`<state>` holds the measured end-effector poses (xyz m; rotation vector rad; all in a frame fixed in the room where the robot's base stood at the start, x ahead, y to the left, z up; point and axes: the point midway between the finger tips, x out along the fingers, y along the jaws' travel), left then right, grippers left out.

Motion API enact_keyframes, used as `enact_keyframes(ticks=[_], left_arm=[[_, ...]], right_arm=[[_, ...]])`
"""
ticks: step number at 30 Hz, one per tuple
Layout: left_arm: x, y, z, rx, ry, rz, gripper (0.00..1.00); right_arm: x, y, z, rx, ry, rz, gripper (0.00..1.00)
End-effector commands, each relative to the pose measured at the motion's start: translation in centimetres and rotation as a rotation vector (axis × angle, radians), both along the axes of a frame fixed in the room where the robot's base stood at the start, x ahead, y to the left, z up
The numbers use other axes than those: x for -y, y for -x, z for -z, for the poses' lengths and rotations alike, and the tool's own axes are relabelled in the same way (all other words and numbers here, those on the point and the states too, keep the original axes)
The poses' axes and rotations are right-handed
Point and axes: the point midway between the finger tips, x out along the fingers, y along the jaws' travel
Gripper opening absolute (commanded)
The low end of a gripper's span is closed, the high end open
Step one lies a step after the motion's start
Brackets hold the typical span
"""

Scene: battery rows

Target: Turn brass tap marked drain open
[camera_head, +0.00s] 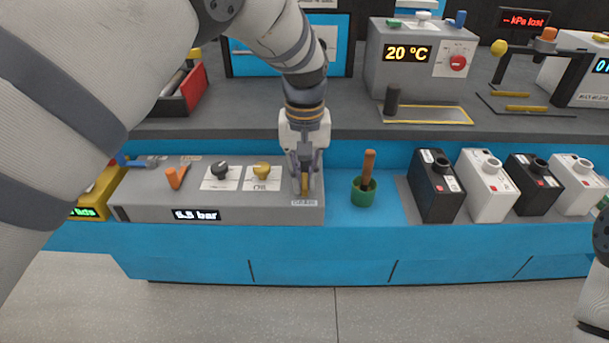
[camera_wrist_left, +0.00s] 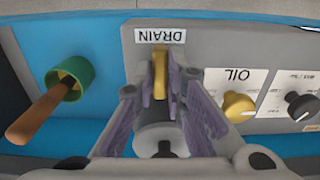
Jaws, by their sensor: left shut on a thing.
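The brass drain tap (camera_head: 304,184) is at the right end of a grey panel (camera_head: 140,205), above a label reading DRAIN (camera_head: 304,202). In the left wrist view the tap's brass handle (camera_wrist_left: 160,75) stands between the fingers, in line with them, with the DRAIN label (camera_wrist_left: 160,36) upside down beyond it. My left gripper (camera_head: 304,176) comes down from above and is shut on the handle. A grey round base (camera_wrist_left: 160,136) shows below the handle in the wrist view. My right gripper is not in view; part of my right arm shows at the right edge.
A yellow OIL knob (camera_head: 262,170), a black knob (camera_head: 220,171) and an orange lever (camera_head: 176,176) share the panel. A green pot (camera_head: 363,192) with a wooden handle stands close to its right. Black and white batteries (camera_head: 485,186) stand farther right.

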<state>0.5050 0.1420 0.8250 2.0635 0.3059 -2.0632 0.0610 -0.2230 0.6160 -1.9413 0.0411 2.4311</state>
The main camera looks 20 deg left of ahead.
Motion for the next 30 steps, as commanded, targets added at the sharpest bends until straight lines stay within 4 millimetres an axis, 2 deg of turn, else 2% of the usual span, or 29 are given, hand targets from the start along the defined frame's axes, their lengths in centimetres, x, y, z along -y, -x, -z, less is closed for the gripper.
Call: enact_keyframes(ticks=[8,9,10,20,23,30], left_arm=[[0.0,-0.1,0.0,0.002,0.0,-0.003,0.0],[0.0,-0.1,0.0,0.002,0.0,-0.003,0.14],[0.0,-0.1,0.0,0.002,0.0,-0.003,0.2],[0.0,-0.1,-0.4,0.002,0.0,-0.002,0.2],[0.0,-0.1,-2.1,0.005,0.0,-0.001,0.2],[0.0,-0.1,-8.6,0.006,0.001,-0.002,0.2]], right_arm=[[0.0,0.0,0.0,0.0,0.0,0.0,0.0],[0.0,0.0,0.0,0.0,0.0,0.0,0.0],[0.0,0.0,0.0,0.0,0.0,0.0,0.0],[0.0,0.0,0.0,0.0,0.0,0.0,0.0],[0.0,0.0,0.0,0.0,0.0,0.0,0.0],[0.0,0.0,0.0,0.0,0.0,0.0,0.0]])
